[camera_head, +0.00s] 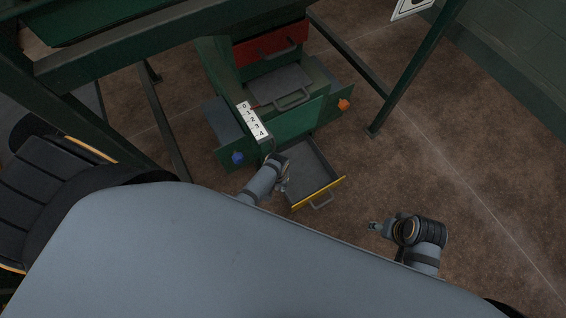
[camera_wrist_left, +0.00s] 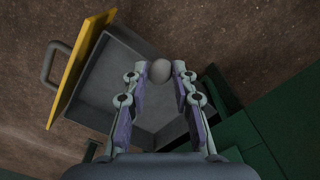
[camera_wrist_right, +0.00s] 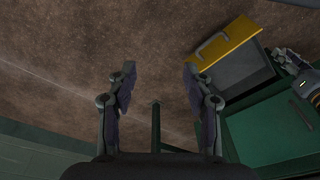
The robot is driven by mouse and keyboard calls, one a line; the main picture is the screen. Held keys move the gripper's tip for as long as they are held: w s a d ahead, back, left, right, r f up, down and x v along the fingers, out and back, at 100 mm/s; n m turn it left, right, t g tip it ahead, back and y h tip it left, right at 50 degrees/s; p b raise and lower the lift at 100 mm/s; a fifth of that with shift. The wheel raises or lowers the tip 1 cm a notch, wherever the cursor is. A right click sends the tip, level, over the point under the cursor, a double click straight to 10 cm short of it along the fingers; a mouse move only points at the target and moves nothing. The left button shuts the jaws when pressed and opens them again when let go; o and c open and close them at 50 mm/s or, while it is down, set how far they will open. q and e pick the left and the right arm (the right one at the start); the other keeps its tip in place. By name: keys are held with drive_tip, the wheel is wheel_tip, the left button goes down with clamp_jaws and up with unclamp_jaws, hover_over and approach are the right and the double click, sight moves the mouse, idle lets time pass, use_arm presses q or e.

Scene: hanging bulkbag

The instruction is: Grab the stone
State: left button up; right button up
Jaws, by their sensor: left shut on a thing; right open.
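In the left wrist view a pale grey, rounded stone (camera_wrist_left: 160,71) sits between the fingertips of my left gripper (camera_wrist_left: 161,76), which is shut on it. Behind it is the open grey drawer (camera_wrist_left: 98,88) with a yellow front. In the head view my left gripper (camera_head: 283,184) is over the left side of that drawer (camera_head: 327,182); the stone cannot be made out there. My right gripper (camera_wrist_right: 158,75) is open and empty in the right wrist view. In the head view it (camera_head: 376,227) is to the right of the drawer, above the brown floor.
A green cabinet (camera_head: 300,122) has several drawers pulled out, with red (camera_head: 268,48), blue (camera_head: 237,158) and orange (camera_head: 343,104) parts. A numbered white strip (camera_head: 252,120) is on it. Green frame legs (camera_head: 405,75) stand around it. Floor at right is clear.

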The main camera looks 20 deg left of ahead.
use_arm(q)
drive_tip(key=s+p, duration=0.1)
drive_tip(key=s+r+p, duration=0.1)
drive_tip(key=s+p, duration=0.1)
drive_tip(key=shift+s+a+r, duration=0.25)
drive_tip(key=shift+s, duration=0.1)
use_arm(e)
wheel_tip(320, 180, down, 11)
drive_tip(key=s+d, duration=0.1)
drive_tip(key=d, duration=0.2)
drive_tip(key=shift+r+h, duration=0.2)
drive_tip(key=shift+h, duration=0.1)
